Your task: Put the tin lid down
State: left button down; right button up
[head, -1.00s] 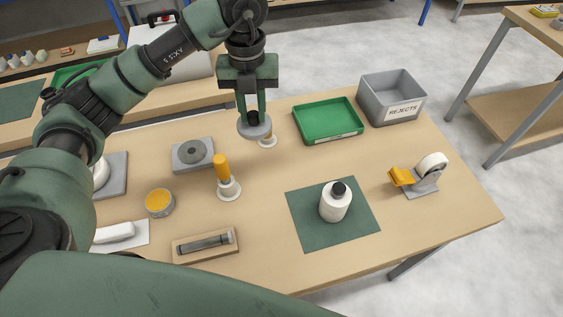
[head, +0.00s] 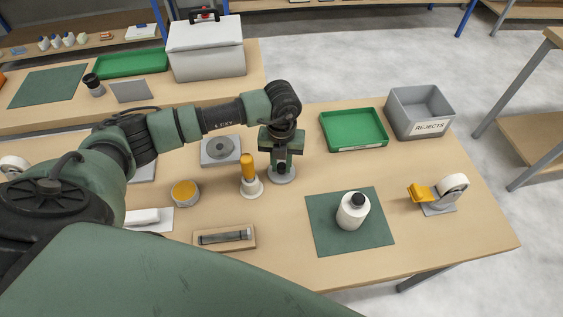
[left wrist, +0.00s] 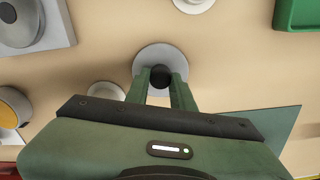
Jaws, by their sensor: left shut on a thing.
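The tin lid (head: 283,178) is a grey disc with a black knob. My left gripper (head: 281,167) is shut on the knob from above, with the disc below the fingertips, low over the table or on it; I cannot tell if it touches. In the left wrist view the lid (left wrist: 150,58) lies flat between the fingers of my left gripper (left wrist: 161,80). The open tin (head: 185,194), with yellow-orange contents, stands to the left; its edge also shows in the left wrist view (left wrist: 12,106). My right gripper is not in view.
A yellow-handled tool on a white base (head: 250,178) stands close left of the lid. A grey block with a round disc (head: 221,150) is behind left. A green tray (head: 353,129) and grey rejects bin (head: 420,112) are behind right. A white bottle (head: 353,210) stands on a green mat (head: 330,243).

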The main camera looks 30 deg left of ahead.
pick_arm(q)
jog(key=shift+f, duration=0.2)
jog(key=shift+f, duration=0.2)
jog(key=c, duration=1.3)
grip_release()
jog(key=shift+o, duration=0.5)
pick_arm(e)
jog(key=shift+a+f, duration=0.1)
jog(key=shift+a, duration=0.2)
pick_arm(q)
jog(key=shift+r, duration=0.1)
